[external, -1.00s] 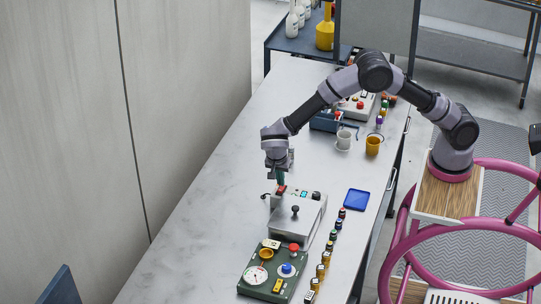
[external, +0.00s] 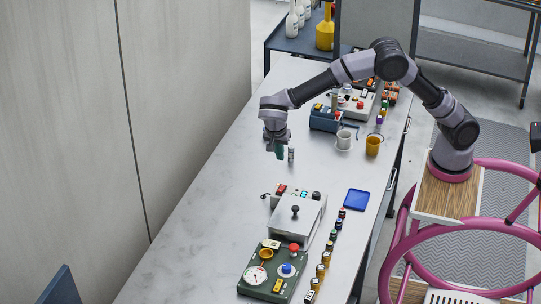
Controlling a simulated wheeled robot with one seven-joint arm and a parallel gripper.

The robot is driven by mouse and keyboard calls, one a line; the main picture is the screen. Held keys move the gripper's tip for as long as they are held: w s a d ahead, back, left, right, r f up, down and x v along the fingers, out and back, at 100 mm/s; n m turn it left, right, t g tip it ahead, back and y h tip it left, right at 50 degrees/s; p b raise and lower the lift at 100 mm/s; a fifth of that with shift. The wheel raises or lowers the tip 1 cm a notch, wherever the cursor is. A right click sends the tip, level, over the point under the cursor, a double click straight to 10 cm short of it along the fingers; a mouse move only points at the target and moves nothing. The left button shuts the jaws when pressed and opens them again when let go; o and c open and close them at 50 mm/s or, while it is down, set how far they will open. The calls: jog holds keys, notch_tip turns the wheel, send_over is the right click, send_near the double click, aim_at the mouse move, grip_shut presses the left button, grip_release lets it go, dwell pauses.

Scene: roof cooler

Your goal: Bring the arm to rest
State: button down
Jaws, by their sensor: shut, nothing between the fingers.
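My gripper (external: 280,151) hangs over the long pale table (external: 196,198), pointing down. Its fingers are shut with nothing between them. It is above and behind the grey box (external: 298,215) with a black knob and a small panel of coloured buttons, apart from it. My arm arches from its wooden-topped mount at the right over the table.
A green panel (external: 265,270) with gauge and knobs lies in front of the grey box. Several small bottles line the right side, near a blue tray (external: 356,199). The table's left side is clear.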

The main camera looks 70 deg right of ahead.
jog(key=s+d+r+n+t+y, duration=0.1)
jog(key=s+d+r+n+y, duration=0.15)
jog(key=s+d+r, duration=0.55)
jog(key=s+d+r+n+t+y, duration=0.1)
jog(key=s+d+r+n, duration=0.2)
jog(key=d+r, duration=0.5)
jog(key=s+d+r+n+t, duration=0.1)
jog(key=s+d+r+n, duration=0.1)
jog(key=s, duration=0.5)
jog(key=s+d+r+n+t+y, duration=0.1)
jog(key=s+r+n+t, duration=0.1)
jog(key=s, duration=0.5)
jog(key=s+d+r+n+t, duration=0.2)
jog(key=s+n, duration=0.2)
jog(key=s, duration=0.4)
jog(key=shift+d+r+y, duration=0.2)
jog(key=shift+d+y, duration=0.15)
